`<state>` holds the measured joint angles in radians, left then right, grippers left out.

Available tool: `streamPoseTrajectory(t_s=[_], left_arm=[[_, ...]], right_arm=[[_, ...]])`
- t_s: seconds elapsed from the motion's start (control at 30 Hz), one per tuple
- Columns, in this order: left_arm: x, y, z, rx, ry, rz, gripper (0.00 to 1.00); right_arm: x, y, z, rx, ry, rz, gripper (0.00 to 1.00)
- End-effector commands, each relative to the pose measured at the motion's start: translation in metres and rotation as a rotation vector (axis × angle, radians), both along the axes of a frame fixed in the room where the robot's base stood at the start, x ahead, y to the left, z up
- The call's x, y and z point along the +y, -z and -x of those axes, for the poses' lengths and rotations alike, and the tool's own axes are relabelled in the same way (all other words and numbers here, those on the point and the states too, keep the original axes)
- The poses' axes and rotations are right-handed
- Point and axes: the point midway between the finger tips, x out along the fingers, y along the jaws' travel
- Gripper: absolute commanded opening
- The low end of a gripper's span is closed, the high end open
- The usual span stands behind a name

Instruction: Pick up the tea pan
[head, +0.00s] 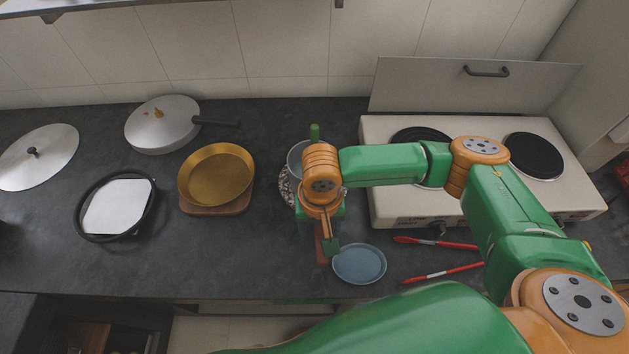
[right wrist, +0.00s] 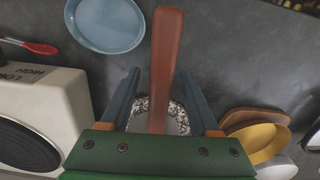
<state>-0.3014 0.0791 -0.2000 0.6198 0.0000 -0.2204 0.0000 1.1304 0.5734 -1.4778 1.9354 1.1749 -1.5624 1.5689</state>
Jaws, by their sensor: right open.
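The tea pan is mostly hidden under my right gripper (head: 325,240) in the head view. Its grey bowl (head: 296,158) shows just left of my wrist, and its brown handle (head: 321,252) points toward the counter's front edge. In the right wrist view the handle (right wrist: 167,55) runs between the two open fingers of my right gripper (right wrist: 160,78), with a gap on each side. The pan's bowl is partly hidden behind the gripper body, over a speckled round mat (right wrist: 141,113). My left gripper is not in view.
A blue plate (head: 360,264) lies close right of the handle. Two red-handled utensils (head: 440,272) lie farther right, before the white stove (head: 385,205). A golden pan (head: 217,178) on a wooden board stands left. A lidded pan (head: 162,124) is behind it.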

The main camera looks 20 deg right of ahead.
Motion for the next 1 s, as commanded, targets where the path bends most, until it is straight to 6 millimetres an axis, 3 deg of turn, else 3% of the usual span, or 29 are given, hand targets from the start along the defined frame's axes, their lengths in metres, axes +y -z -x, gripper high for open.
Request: streamPoseTrajectory(t_s=[0.27, 0.5, 1.0], left_arm=[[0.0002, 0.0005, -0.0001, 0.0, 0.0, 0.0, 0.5], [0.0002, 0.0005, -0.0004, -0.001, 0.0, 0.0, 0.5], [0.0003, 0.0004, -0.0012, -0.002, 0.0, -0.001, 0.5]], right_arm=[[0.0, 0.008, -0.0001, -0.001, -0.001, 0.0, 0.62], [0.0, 0.0076, -0.0002, -0.001, -0.001, -0.001, 0.0], [0.0001, 0.0074, -0.0006, -0.002, 0.0, -0.001, 0.0]])
